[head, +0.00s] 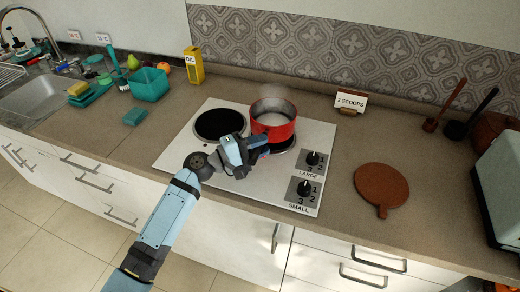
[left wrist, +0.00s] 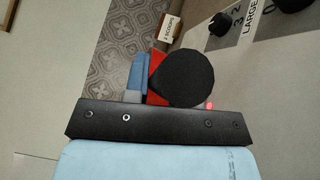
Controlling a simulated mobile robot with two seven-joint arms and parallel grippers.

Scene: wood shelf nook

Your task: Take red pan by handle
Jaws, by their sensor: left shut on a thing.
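The red pan (head: 272,126) stands on the rear right burner of the white hob, with faint steam above it. My left gripper (head: 260,150) is at the pan's front left side and is shut on its handle, which the gripper mostly hides in the head view. In the left wrist view a dark round shape (left wrist: 188,78), seemingly the handle's end, fills the space in front of the jaws. Red of the pan (left wrist: 155,78) shows beside it, next to a blue finger. My right gripper is not in view.
The hob (head: 222,187) has an empty left burner (head: 219,124) and two knobs at its right. A brown round board (head: 381,186) lies on the counter to the right. A "2 SCOOPS" card (head: 350,102) and a yellow oil box (head: 194,65) stand behind. Counter around the board is clear.

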